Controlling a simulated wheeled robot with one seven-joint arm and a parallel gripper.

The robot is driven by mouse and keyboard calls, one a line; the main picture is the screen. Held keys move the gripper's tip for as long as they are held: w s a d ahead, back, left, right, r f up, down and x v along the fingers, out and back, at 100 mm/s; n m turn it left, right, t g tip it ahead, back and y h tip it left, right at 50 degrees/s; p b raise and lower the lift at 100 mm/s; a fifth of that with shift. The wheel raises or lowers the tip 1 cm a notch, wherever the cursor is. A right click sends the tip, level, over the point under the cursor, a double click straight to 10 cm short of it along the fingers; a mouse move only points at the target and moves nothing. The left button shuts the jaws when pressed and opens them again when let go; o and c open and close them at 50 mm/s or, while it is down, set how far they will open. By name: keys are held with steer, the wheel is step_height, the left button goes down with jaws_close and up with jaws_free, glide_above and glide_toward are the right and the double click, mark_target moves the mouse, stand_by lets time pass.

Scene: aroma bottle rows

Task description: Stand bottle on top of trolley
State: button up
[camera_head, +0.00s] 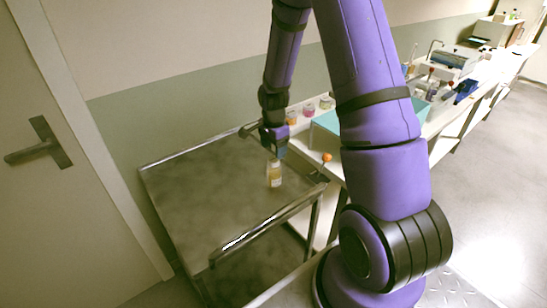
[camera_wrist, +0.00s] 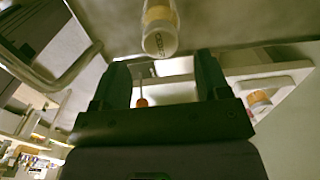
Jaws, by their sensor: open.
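The bottle (camera_head: 275,176), small with an amber-yellow body, stands upright on the grey metal top of the trolley (camera_head: 205,190), near its right side. In the wrist view the bottle (camera_wrist: 160,28) lies just beyond the fingertips, its pale end facing the camera. My gripper (camera_head: 273,150) is just above the bottle in the head view. In the wrist view my gripper (camera_wrist: 163,66) has its two dark fingers apart, with nothing held between them. The bottle looks clear of both fingers.
A white counter (camera_head: 440,118) runs to the back right, with several small jars (camera_head: 309,110) and a teal box (camera_head: 326,122) near the trolley. An orange ball-tipped rod (camera_head: 327,157) is close to the trolley's right edge. A door (camera_head: 60,160) is at left. The trolley's left half is bare.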

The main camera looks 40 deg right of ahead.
steer(key=s+a+r+n+t, duration=0.1)
steer(key=s+a+r+n, duration=0.15)
steer(key=r, duration=0.55)
steer(key=s+a+r+n+t, duration=0.1)
steer(key=s+a+r+n, duration=0.15)
steer(key=r, duration=0.65)
steer(key=s+a+r+n, duration=0.2)
steer(key=s+r+n, duration=0.15)
steer(key=r, duration=0.45)
steer(key=s+a+r+n+t, duration=0.1)
steer(key=s+a+r+n, duration=0.2)
steer(key=s, duration=0.6)
steer(key=s+a+r+n+t, duration=0.2)
steer(key=s+r+n, duration=0.4)
steer(key=s, duration=0.3)
steer(key=shift+a+r, duration=0.15)
steer(key=shift+a, duration=0.3)
